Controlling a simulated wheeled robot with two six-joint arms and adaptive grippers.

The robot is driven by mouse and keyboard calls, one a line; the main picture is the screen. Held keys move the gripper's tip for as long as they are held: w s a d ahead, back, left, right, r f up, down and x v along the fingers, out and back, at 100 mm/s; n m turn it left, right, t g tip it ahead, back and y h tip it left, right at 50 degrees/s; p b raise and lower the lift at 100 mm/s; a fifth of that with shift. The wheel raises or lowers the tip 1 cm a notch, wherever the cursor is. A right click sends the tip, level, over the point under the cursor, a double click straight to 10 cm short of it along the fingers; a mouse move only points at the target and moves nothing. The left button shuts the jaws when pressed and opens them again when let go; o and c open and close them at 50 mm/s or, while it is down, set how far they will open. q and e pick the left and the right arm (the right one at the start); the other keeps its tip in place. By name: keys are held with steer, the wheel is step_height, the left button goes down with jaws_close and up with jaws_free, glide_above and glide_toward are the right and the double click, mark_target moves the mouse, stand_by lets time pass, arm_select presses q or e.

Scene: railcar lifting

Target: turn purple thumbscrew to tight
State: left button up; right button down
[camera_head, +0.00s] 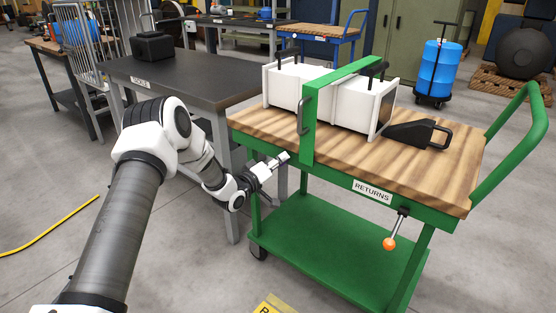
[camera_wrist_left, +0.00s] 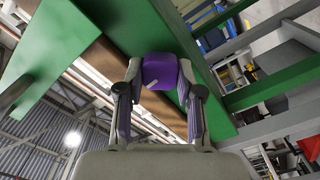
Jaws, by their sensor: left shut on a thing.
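The purple thumbscrew (camera_wrist_left: 160,72) shows in the left wrist view, between the two fingers of my left gripper (camera_wrist_left: 161,98). The fingers are closed on its sides, and it sits against a green frame part. In the head view my left gripper (camera_head: 279,161) is at the left side of the green cart (camera_head: 340,250), near the foot of the green upright strap (camera_head: 309,115). The thumbscrew cannot be made out in the head view. My right gripper is in neither view.
The cart's wooden top (camera_head: 440,170) carries a white box-shaped load (camera_head: 345,105) under the green strap and a black wedge-like part (camera_head: 415,133). A lever with an orange knob (camera_head: 389,243) hangs at the front. A dark table (camera_head: 185,80) stands behind left.

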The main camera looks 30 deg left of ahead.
arm_select(q)
steer(key=shift+d+m+p, duration=0.1)
steer(key=shift+m+p, duration=3.15)
steer(key=shift+m, duration=5.45)
steer(key=o, duration=1.2)
steer(key=shift+c, duration=0.2)
